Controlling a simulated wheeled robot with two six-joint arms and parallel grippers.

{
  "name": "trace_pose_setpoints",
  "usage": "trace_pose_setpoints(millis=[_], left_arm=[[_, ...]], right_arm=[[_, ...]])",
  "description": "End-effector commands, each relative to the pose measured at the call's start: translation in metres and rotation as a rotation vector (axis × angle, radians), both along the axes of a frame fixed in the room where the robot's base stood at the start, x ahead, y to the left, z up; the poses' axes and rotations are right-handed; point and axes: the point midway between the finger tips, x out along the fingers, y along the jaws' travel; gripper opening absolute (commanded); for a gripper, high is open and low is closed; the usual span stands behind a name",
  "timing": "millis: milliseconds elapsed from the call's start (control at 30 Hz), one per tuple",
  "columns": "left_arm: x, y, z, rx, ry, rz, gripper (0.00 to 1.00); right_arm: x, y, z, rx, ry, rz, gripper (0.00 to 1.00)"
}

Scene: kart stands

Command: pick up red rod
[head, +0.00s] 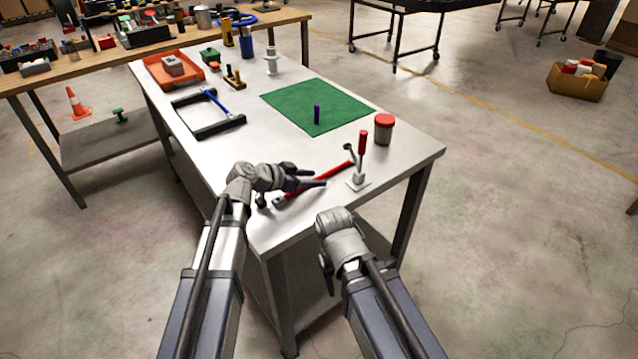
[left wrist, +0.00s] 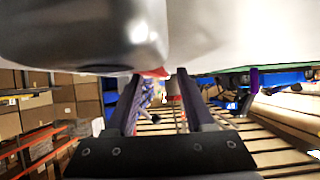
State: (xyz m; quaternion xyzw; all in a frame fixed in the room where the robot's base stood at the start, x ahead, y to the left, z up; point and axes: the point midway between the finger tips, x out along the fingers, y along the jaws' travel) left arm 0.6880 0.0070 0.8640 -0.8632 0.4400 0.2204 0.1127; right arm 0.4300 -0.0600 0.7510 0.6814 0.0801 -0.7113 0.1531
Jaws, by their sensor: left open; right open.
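A long red rod (head: 334,170) with dark ends lies slantwise on the near part of the white table (head: 235,165). My left gripper (head: 313,177) is over it, fingers apart and empty, hiding its middle; I cannot tell the height gap. In the left wrist view a small red patch (left wrist: 154,72), perhaps the rod, shows near the tips of my open left gripper (left wrist: 158,78). My right gripper (head: 326,275) hangs beyond the table's near edge, its fingers partly hidden by its wrist.
A toggle clamp with an upright red handle (head: 362,142) stands just right of the rod. Beside it is a red-lidded jar (head: 384,129). A purple cylinder (head: 317,114) stands on the green mat (head: 345,105). A black frame (head: 208,127) lies further left.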

Motion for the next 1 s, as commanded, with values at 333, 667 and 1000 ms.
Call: trace_pose_setpoints(millis=[333, 667, 1000], left_arm=[[-0.0001, 0.0000, 0.0006, -0.001, 0.001, 0.000, 0.35], [-0.0002, 0.0001, 0.0005, -0.001, 0.001, 0.000, 0.00], [-0.0002, 0.0001, 0.0005, -0.001, 0.001, 0.000, 0.00]], right_arm=[[0.0000, 0.0000, 0.0006, 0.000, 0.000, 0.000, 0.50], [0.0000, 0.0000, 0.0005, 0.000, 0.000, 0.000, 0.50], [0.0000, 0.0001, 0.0005, 0.000, 0.000, 0.000, 0.50]])
